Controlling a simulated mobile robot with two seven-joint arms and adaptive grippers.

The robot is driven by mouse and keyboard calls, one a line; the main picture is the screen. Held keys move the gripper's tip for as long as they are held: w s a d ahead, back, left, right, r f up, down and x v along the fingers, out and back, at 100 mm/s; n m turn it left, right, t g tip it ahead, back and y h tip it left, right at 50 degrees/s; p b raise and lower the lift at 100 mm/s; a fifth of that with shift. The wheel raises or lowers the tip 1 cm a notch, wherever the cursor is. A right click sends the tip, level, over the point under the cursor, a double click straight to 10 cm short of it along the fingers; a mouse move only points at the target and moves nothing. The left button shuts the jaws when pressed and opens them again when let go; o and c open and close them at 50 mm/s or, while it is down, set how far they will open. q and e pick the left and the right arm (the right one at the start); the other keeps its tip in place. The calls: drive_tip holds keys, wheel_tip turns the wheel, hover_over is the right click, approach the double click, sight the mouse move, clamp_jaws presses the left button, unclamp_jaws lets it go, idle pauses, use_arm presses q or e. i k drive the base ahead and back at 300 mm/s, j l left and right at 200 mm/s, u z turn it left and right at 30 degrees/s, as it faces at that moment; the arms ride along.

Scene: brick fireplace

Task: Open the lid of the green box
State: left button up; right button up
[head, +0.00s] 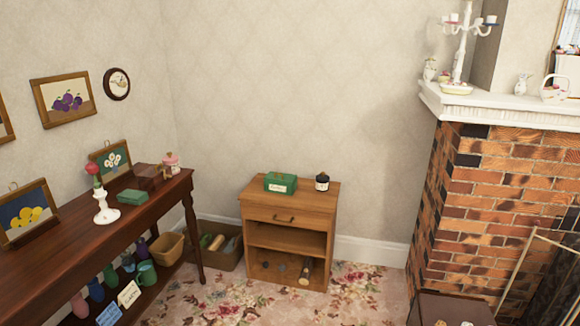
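A green box (280,183) with a pale label on its front sits on top of a small wooden cabinet (315,191) against the back wall. Its lid looks closed. A second, flatter green box-like item (132,197) lies on the dark wooden table (60,268) at the left. Neither of my grippers is in view.
A dark jar (322,182) stands just right of the green box. A white candlestick (106,208) stands on the dark table. A brick fireplace (490,190) and a brown block-like piece (450,309) are at the right. Flowered carpet (345,300) lies open before the cabinet.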

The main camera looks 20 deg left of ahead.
sight(277, 176)
drive_tip(key=i+j+z, duration=0.1)
drive_tip(key=i+j, duration=0.2)
drive_tip(key=i+j+z, duration=0.1)
drive_tip(key=i+j, duration=0.2)
drive_tip(key=i+j+z, duration=0.1)
drive_tip(key=i+j, duration=0.15)
drive_tip(key=j, duration=0.2)
drive_tip(key=i+j+z, duration=0.1)
drive_tip(key=i+j, duration=0.15)
drive_tip(key=j, duration=0.15)
drive_tip(key=i+j+z, duration=0.1)
drive_tip(key=i+j, duration=0.15)
drive_tip(key=j, duration=0.15)
